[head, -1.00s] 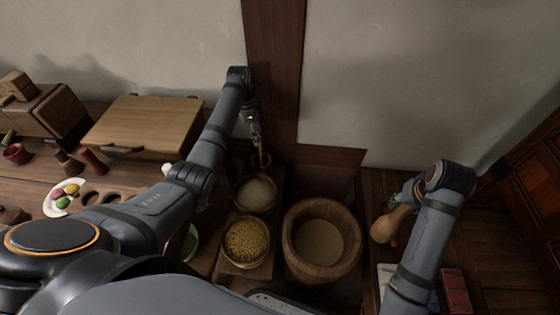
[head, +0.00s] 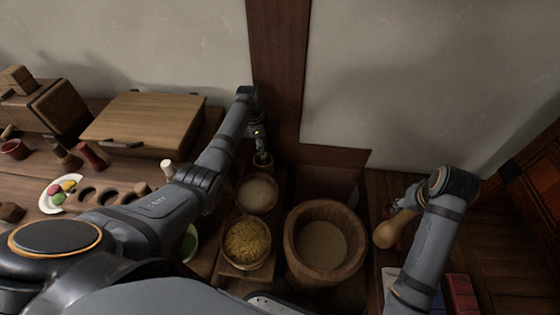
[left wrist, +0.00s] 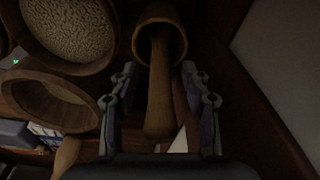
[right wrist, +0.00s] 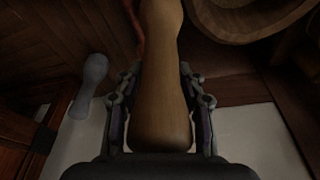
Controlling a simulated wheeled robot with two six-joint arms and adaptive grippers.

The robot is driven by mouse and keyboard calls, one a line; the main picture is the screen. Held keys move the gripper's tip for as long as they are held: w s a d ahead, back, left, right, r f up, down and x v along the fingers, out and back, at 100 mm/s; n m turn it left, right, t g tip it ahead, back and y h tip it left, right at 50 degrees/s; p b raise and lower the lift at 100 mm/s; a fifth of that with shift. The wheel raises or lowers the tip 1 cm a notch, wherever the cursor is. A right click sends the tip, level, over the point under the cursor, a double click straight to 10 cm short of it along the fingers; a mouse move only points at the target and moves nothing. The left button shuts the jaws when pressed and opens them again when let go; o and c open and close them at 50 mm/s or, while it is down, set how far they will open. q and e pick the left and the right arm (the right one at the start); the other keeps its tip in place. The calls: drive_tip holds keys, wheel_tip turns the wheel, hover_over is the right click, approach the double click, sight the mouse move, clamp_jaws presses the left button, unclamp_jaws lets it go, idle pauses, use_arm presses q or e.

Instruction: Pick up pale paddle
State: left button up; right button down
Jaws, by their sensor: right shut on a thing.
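A wooden handle (left wrist: 160,85), which looks like the paddle's, stands in a round brown cup (left wrist: 150,20); its lower end is hidden. My left gripper (head: 262,150) is at this cup at the back, and in the left wrist view its open fingers (left wrist: 160,78) lie on either side of the handle with gaps. The handle looks mid-brown in this dim light. My right gripper (head: 403,205) is shut on a bulbous wooden pestle-like tool (head: 392,231), which fills the space between its fingers in the right wrist view (right wrist: 160,100).
A large wooden mortar (head: 357,245) stands between my arms. A bowl of pale grains (head: 258,194) and a bowl of yellow grains (head: 247,241) stand close to my left arm. A red box (head: 460,292) lies right. A wooden post (head: 276,70) rises behind the cup.

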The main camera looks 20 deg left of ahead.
use_arm(q)
clamp_jaws()
use_arm(e)
drive_tip(key=shift+r, duration=0.1)
